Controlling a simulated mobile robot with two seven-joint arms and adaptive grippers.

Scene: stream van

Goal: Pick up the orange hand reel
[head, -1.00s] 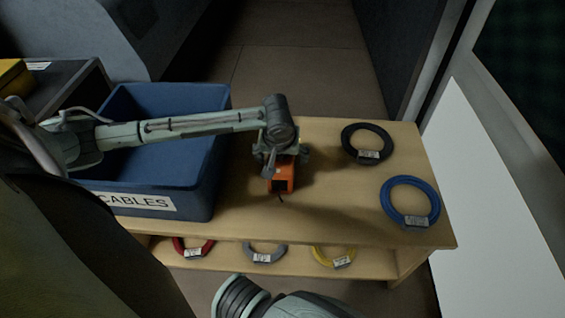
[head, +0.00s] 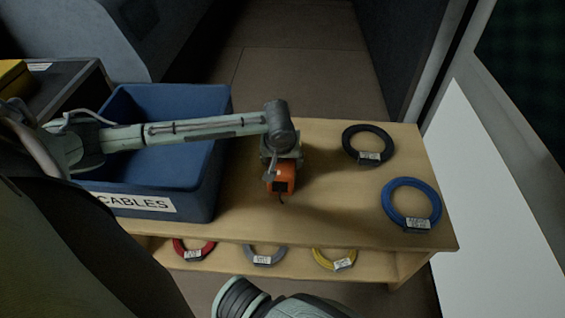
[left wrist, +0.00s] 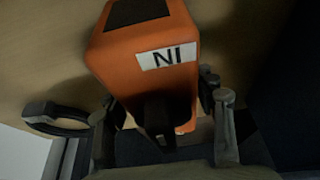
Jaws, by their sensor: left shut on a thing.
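The orange hand reel (head: 281,178) is over the top of the wooden bench, just right of the blue bin. It also fills the upper middle of the left wrist view (left wrist: 140,55), with a white label on its side. My left gripper (left wrist: 165,115) is shut on the reel, with a finger on each side of its lower part. In the head view the left gripper (head: 280,158) comes down from above, partly hidden by its own wrist. I cannot tell whether the reel touches the bench. My right gripper is not in view; part of my right arm shows at the bottom.
The blue bin (head: 150,203) marked CABLES stands left on the bench (head: 330,215). A black coil (head: 347,138) and a blue coil (head: 437,203) lie to the right. Red, grey and yellow coils lie on the lower shelf. The bench middle is clear.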

